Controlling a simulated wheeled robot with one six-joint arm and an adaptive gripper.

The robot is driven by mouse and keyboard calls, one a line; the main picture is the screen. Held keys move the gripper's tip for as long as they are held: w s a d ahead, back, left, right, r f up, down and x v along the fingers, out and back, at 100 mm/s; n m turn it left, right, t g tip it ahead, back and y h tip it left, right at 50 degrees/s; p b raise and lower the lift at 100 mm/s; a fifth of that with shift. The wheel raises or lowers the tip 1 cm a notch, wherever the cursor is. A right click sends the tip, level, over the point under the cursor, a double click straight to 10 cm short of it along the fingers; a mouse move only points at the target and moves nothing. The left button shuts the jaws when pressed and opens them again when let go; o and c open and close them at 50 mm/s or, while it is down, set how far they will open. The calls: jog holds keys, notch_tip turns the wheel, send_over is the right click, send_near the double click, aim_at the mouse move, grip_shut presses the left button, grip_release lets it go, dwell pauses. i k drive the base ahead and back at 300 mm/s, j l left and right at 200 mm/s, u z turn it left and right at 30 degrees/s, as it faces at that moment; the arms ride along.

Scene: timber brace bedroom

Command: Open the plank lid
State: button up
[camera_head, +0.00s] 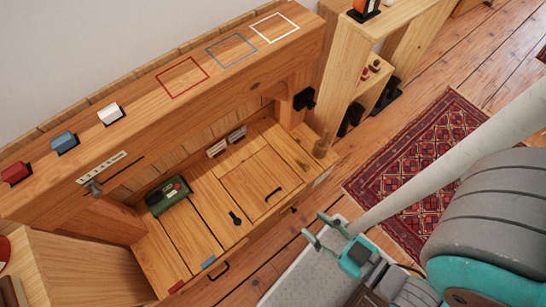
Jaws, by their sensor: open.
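A square wooden plank lid (264,174) lies flat and closed in the top of a low wooden bench (220,205). A black handle (273,194) is on the lid near its front edge. A black keyhole-shaped piece (235,218) is on the bench top, left of the lid handle. I cannot tell whether it is a latch.
A green box with buttons (169,195) sits on the bench's left part. A shelf (350,75) stands at the right, near a patterned rug (400,150).

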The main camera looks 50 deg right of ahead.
aim_at(257, 185)
jog(key=j+z, duration=0.35)
jog(key=z, duration=0.15)
jog(key=k+j+z, duration=0.15)
jog(key=j+z, duration=0.15)
jog(key=z, duration=0.15)
jog(key=k+j+z, duration=0.1)
jog(key=j, duration=0.35)
jog(key=k+j+z, duration=0.1)
jog(key=k+j, duration=0.25)
jog(key=k+j+z, duration=0.1)
jog(key=k+j, duration=0.15)
jog(key=j, duration=0.25)
jog(key=i+j, duration=0.1)
jog(key=j, duration=0.2)
jog(key=i+j, duration=0.15)
jog(key=j, duration=0.15)
jog(key=i+j+z, duration=0.1)
jog(key=j, duration=0.2)
